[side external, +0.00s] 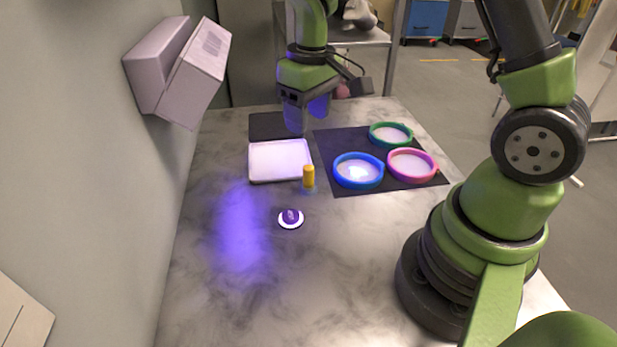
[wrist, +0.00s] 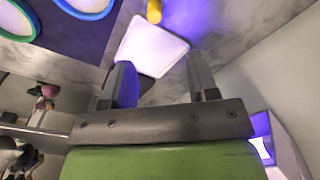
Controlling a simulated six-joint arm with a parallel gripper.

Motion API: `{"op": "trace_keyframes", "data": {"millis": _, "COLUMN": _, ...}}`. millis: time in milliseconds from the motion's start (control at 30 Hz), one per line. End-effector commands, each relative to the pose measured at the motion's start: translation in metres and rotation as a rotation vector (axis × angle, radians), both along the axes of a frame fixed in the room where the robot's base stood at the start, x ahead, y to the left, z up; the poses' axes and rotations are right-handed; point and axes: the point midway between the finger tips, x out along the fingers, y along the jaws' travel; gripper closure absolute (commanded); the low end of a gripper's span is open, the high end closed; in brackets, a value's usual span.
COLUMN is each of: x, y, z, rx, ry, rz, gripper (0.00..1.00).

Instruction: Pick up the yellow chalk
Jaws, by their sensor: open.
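The yellow chalk (side external: 309,176) is a short upright cylinder on the marble table, just off the near right corner of a white tray (side external: 251,176). In the wrist view the chalk (wrist: 154,12) is at the top edge, partly cut off, beyond the tray (wrist: 128,48). My gripper (side external: 306,122) is above the far side of the tray, apart from the chalk. In the wrist view its two fingers (wrist: 160,84) are spread with nothing between them.
Blue (side external: 345,181), pink (side external: 425,175) and green (side external: 398,143) rings lie on a dark mat (side external: 375,188) right of the chalk. A purple and white disc (side external: 291,218) lies nearer. A grey box (side external: 185,75) is on the left wall. The near table is clear.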

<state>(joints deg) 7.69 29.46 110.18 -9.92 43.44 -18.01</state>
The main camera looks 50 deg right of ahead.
Motion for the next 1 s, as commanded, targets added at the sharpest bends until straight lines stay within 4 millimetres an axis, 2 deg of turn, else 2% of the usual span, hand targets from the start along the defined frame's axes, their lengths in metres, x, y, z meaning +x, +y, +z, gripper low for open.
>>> {"op": "trace_keyframes", "data": {"millis": 33, "x": 0.002, "y": -0.003, "z": -0.012, "rx": -0.002, "ry": 0.024, "rz": 0.012, "gripper": 0.46}}
{"op": "trace_keyframes", "data": {"millis": 400, "x": 0.004, "y": -0.006, "z": -0.062, "rx": -0.005, "ry": 0.059, "rz": 0.037, "gripper": 0.46}}
{"op": "trace_keyframes", "data": {"millis": 667, "x": 0.004, "y": -0.007, "z": -0.085, "rx": -0.005, "ry": 0.057, "rz": 0.036, "gripper": 0.46}}
{"op": "trace_keyframes", "data": {"millis": 833, "x": 0.004, "y": -0.007, "z": -0.112, "rx": -0.005, "ry": 0.059, "rz": 0.035, "gripper": 0.46}}
{"op": "trace_keyframes", "data": {"millis": 1000, "x": 0.005, "y": -0.007, "z": -0.126, "rx": -0.005, "ry": 0.055, "rz": 0.035, "gripper": 0.46}}
